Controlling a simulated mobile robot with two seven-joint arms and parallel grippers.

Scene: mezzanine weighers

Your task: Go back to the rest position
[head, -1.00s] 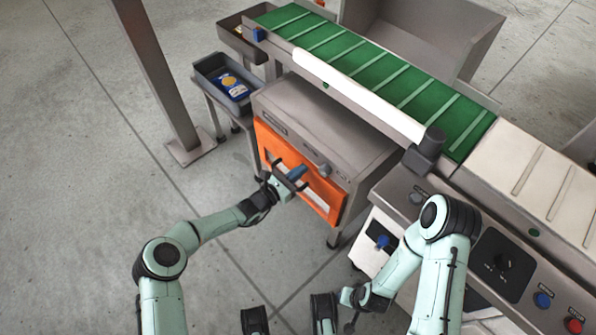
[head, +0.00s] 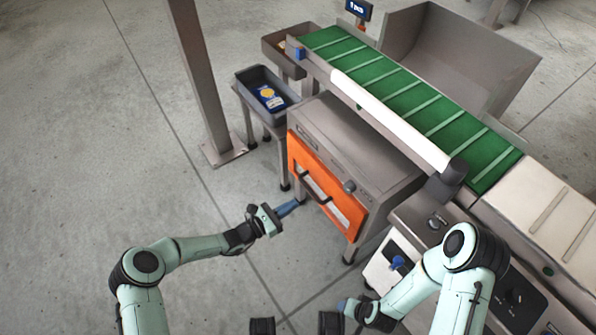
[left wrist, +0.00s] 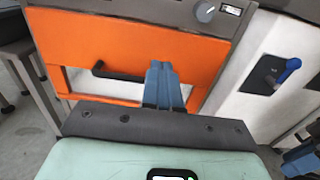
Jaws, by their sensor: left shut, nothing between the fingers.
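My left gripper (head: 288,208) is shut and empty, in front of the orange door (head: 304,165) of the grey cabinet. In the left wrist view its blue fingers (left wrist: 163,86) lie together before that door, right of the black handle (left wrist: 117,74). In the head view the fingers look apart from the door and its handle (head: 313,188). My right gripper (head: 347,305) is low, near the bottom of the head view beside the white control cabinet.
A green conveyor (head: 415,105) runs above the grey cabinet (head: 355,140). A grey tray (head: 250,78) with a blue packet (head: 269,97) stands at the back left, near a steel post (head: 203,85). A blue switch (left wrist: 288,70) sits on the white panel at right. The left floor is clear.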

